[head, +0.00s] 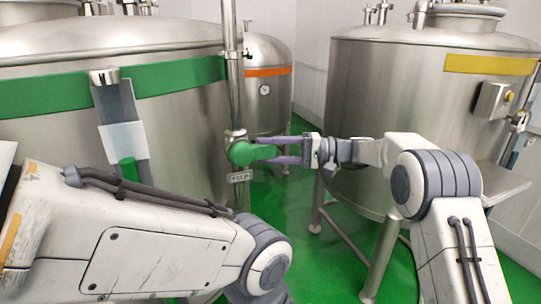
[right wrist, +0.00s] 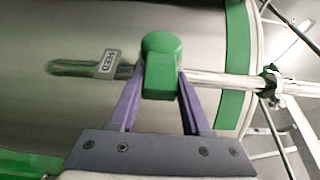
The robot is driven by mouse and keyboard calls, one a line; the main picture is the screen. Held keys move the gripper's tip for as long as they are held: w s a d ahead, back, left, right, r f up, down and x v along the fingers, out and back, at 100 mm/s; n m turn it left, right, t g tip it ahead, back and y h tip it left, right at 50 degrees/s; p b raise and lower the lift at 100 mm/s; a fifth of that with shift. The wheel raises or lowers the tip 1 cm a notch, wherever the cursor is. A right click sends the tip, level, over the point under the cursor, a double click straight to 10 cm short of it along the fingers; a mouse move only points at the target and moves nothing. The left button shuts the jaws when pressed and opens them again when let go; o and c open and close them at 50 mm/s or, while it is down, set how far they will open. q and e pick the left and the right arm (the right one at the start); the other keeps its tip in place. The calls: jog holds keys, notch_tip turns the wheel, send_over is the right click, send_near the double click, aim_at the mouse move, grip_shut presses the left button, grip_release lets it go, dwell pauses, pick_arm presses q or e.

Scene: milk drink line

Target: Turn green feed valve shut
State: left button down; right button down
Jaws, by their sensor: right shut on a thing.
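The green feed valve handle (head: 254,153) sits on a vertical steel pipe (head: 231,75) in front of the large green-banded tank. In the head view it points to the right, across the pipe. My right gripper (head: 265,151) reaches in from the right, its purple fingers shut on the handle, one above and one below. In the right wrist view the handle (right wrist: 161,66) stands between the two fingers, and the FEED tag (right wrist: 108,63) shows beside it on the pipe. My left arm crosses the lower left of the head view; its gripper is out of the picture.
The green-banded tank (head: 180,130) stands close behind the pipe. A smaller orange-banded tank (head: 268,100) stands farther back. A yellow-banded tank (head: 400,110) on legs stands at the right, close to my right arm. Green floor (head: 300,215) shows between the tanks.

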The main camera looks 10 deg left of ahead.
dwell(0.4)
jog(key=shift+c, duration=1.8)
grip_release()
jog(key=shift+f, duration=0.1)
jog(key=w+d+b, duration=0.1)
jog(key=d+b, duration=0.1)
jog(key=d, duration=0.8)
jog(key=shift+w+d, duration=0.15)
jog(key=shift+w, duration=0.25)
